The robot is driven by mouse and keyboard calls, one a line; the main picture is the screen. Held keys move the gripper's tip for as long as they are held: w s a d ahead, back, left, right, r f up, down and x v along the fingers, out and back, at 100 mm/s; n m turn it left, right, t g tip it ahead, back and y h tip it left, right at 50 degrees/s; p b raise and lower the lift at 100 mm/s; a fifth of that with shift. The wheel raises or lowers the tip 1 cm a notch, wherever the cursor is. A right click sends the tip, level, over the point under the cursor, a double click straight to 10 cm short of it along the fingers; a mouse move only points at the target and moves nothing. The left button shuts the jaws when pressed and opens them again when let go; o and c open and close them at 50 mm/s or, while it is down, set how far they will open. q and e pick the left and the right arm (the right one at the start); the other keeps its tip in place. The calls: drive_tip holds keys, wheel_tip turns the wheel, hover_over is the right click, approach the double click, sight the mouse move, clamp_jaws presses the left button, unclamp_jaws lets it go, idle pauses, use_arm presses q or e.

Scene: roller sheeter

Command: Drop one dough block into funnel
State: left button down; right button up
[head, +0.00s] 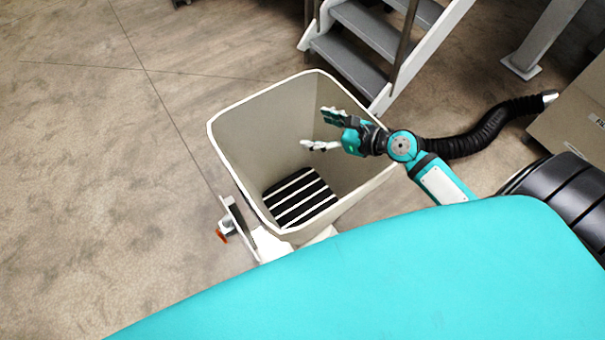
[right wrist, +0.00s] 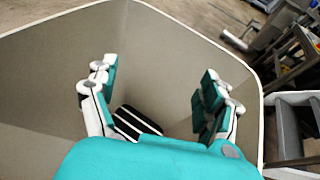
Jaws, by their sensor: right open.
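The funnel (head: 235,165) is a large pale, open-topped hopper with a white rim, in the middle of the head view. Dark and white stripes (head: 300,197) show at its bottom. My right gripper (head: 323,131) is over the funnel's opening, coming in across its right rim, with its fingers spread and nothing between them. In the right wrist view, my right gripper (right wrist: 157,82) is open above the funnel's inside (right wrist: 165,60), with the striped bottom (right wrist: 138,123) partly hidden behind it. No dough block shows in either view. My left gripper is not in view.
Grey steps (head: 375,38) with a white frame stand behind the funnel. A box (head: 575,115) is at the right edge. A bracket with an orange-red knob (head: 221,236) sticks out at the funnel's lower left. The floor at left is clear.

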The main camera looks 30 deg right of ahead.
drive_tip(key=v, duration=0.9)
drive_tip(key=shift+a+f, duration=0.1)
idle(1.2)
